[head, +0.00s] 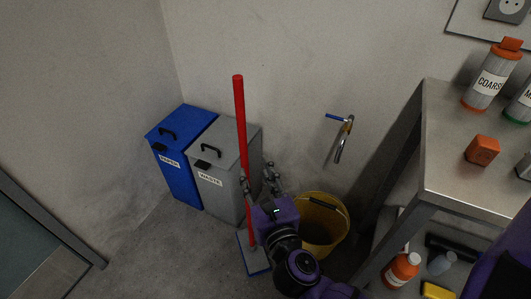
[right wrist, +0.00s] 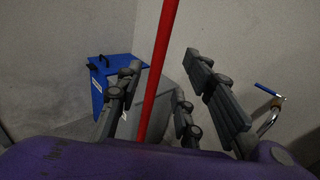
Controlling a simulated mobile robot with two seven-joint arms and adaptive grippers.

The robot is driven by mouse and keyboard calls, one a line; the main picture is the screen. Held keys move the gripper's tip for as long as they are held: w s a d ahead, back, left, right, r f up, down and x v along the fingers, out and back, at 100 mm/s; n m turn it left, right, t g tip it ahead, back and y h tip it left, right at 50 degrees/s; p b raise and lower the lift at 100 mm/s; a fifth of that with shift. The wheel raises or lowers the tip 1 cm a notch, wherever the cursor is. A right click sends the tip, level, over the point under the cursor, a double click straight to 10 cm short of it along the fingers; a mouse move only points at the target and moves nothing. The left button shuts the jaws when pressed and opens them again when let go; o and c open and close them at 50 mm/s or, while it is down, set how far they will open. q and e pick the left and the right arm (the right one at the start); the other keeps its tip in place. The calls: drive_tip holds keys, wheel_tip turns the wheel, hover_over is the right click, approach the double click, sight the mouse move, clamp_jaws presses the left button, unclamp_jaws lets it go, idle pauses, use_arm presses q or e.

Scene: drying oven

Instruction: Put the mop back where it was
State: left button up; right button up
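The mop stands upright, slightly tilted, with a red handle (head: 240,120) and a flat blue-edged head (head: 255,262) on the floor in front of the grey waste bin. My right gripper (head: 258,182) is at the lower part of the handle. In the right wrist view its fingers (right wrist: 163,85) are spread apart. The red handle (right wrist: 161,70) runs between them, nearer the left finger, with a clear gap to the right one. Whether the left finger touches it cannot be told. The lower handle is partly hidden by the gripper. My left gripper is not in view.
A blue bin (head: 172,178) and a grey waste bin (head: 225,190) stand against the wall. A yellow bucket (head: 322,228) is right of my gripper, below a wall tap (head: 345,135). A metal table (head: 440,165) with bottles stands at right. Floor at left is clear.

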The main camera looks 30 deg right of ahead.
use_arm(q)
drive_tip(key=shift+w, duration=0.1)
use_arm(e)
drive_tip(key=shift+s, duration=0.15)
drive_tip(key=s+a+f+n+g+y, duration=0.2)
drive_tip(key=s+f+n, duration=0.7)
drive_tip(key=n, duration=0.4)
drive_tip(key=s+a+f+n+g+y, duration=0.1)
drive_tip(key=s+f+n+g+y, duration=0.15)
drive_tip(key=s+f+n, duration=0.65)
drive_tip(key=s+d+f+n+g, duration=0.1)
drive_tip(key=s+f+n+g, duration=0.1)
drive_tip(key=s+n, duration=0.3)
drive_tip(key=s+d+f+n+g+h, duration=0.1)
drive_tip(key=s+n, duration=0.4)
drive_tip(key=s, duration=0.5)
drive_tip(key=s+d+f+n+g+h, duration=0.1)
drive_tip(key=s+d+f+n+g, duration=0.2)
drive_tip(key=s, duration=0.5)
wheel_tip(320, 180, down, 2)
drive_tip(key=n+g, duration=0.1)
drive_tip(key=n, duration=0.1)
drive_tip(key=shift+s+n, duration=0.35)
drive_tip(key=shift+n, duration=0.05)
drive_tip(key=shift+d, duration=0.1)
